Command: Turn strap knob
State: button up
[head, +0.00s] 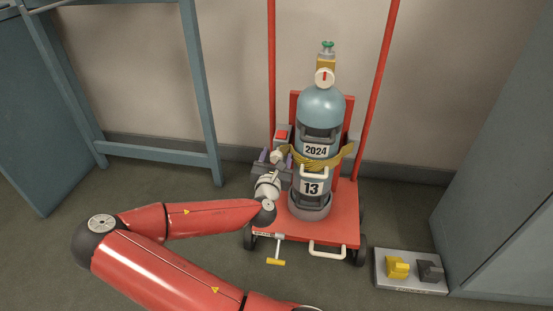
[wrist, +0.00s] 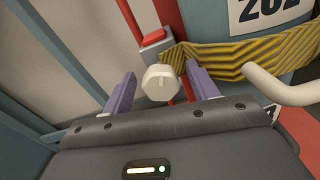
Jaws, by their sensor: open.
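The strap knob (wrist: 161,83) is a pale, faceted knob with a line on its face. In the wrist view it sits between and just beyond my gripper's two purple fingers. My gripper (wrist: 161,88) is open, with a gap on both sides of the knob. In the head view my gripper (head: 270,158) is at the left side of the cylinder, and the knob (head: 276,156) shows small beside it. The yellow, dark-striped strap (head: 325,161) wraps around the blue-grey cylinder (head: 320,107); it also shows in the wrist view (wrist: 235,57).
The cylinder stands upright on a red trolley (head: 335,225) with tall red posts. A grey box with a red top (head: 283,134) is just behind the knob. A pale handle (wrist: 285,88) juts out at right. A tray (head: 410,286) with yellow and dark parts lies on the floor.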

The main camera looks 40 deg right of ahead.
jog(key=shift+w+d, duration=0.1)
jog(key=shift+d, duration=0.05)
jog(key=shift+c, duration=0.2)
jog(key=c, duration=1)
jog(key=shift+o, duration=0.2)
